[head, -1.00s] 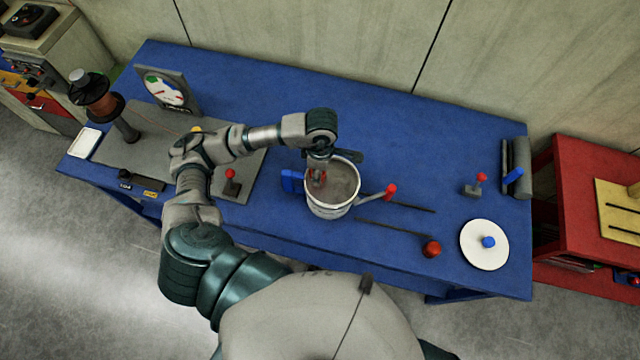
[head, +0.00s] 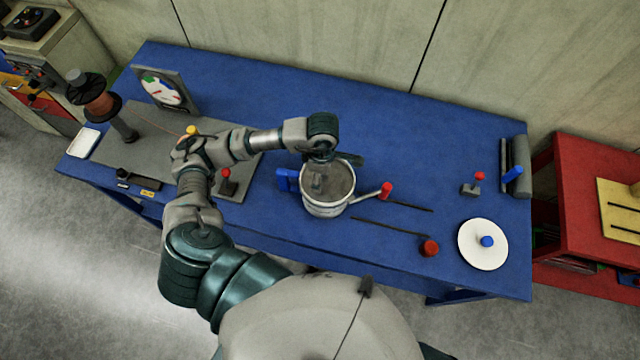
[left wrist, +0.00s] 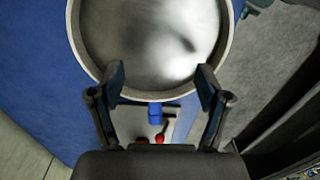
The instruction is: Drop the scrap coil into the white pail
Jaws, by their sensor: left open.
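The white pail (head: 327,209) stands upright on the blue bench in the middle of the head view. Its open mouth also fills the top of the left wrist view (left wrist: 74,42). My left gripper (head: 318,180) is over the pail's mouth in the head view. In the left wrist view its two fingers (left wrist: 160,85) are spread apart near the pail's rim, with nothing between them. I cannot make out the scrap coil in either view. The pail's inside looks grey, with a dark patch that may be shadow. My right gripper is not in view.
A blue block (head: 286,180) is at the pail's left side, and a red-ended handle (head: 385,189) is at its right. A white disc (head: 483,245), a red knob (head: 429,248) and thin dark rods lie to the right. A copper spool (head: 98,103) stands at left.

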